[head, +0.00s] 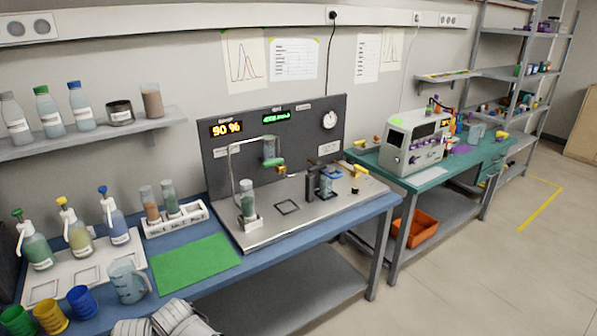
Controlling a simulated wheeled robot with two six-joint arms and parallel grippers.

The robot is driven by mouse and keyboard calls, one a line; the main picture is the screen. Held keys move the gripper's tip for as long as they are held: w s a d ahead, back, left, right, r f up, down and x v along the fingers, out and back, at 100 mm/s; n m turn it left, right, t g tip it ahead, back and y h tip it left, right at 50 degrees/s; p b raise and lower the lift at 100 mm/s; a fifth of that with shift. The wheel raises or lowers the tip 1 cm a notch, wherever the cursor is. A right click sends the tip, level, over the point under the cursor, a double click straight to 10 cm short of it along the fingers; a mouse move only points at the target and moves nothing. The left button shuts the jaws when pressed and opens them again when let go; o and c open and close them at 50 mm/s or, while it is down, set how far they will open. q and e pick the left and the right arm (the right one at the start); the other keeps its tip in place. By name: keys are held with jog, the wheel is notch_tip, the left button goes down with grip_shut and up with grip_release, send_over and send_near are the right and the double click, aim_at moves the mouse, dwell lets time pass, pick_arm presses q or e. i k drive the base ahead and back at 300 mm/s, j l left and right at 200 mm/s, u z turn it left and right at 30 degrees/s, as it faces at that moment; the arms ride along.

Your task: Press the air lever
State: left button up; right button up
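The particle classifier stands on the blue bench, with a dark back panel (215,160) and a grey metal base plate (345,205). Its orange display (227,129) reads 90 %. A small yellow-handled part (358,170) sits at the right of the base, with a dark knob (355,190) in front of it. A blue and black device (322,183) stands left of these. A green and yellow fitting (275,162) sits under the hanging clear vessel (269,148). I cannot tell which part is the air lever.
A filled cylinder (248,199) stands at the base plate's left.

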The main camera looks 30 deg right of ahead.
aim_at(357, 168)
jog(key=i+l, duration=0.1)
jog(key=l, duration=0.45)
jog(key=i+l, duration=0.15)
jog(key=l, duration=0.4)
jog(key=i+l, duration=0.1)
jog(key=l, duration=0.45)
jog(key=i+l, duration=0.15)
jog(key=l, duration=0.4)
jog(key=i+l, duration=0.1)
jog(key=l, duration=0.45)
jog(key=i+l, duration=0.15)
jog(key=l, duration=0.45)
jog(key=i+l, duration=0.1)
jog(key=l, duration=0.45)
jog(key=i+l, duration=0.15)
jog(key=l, duration=0.4)
jog(key=k+z, duration=0.05)
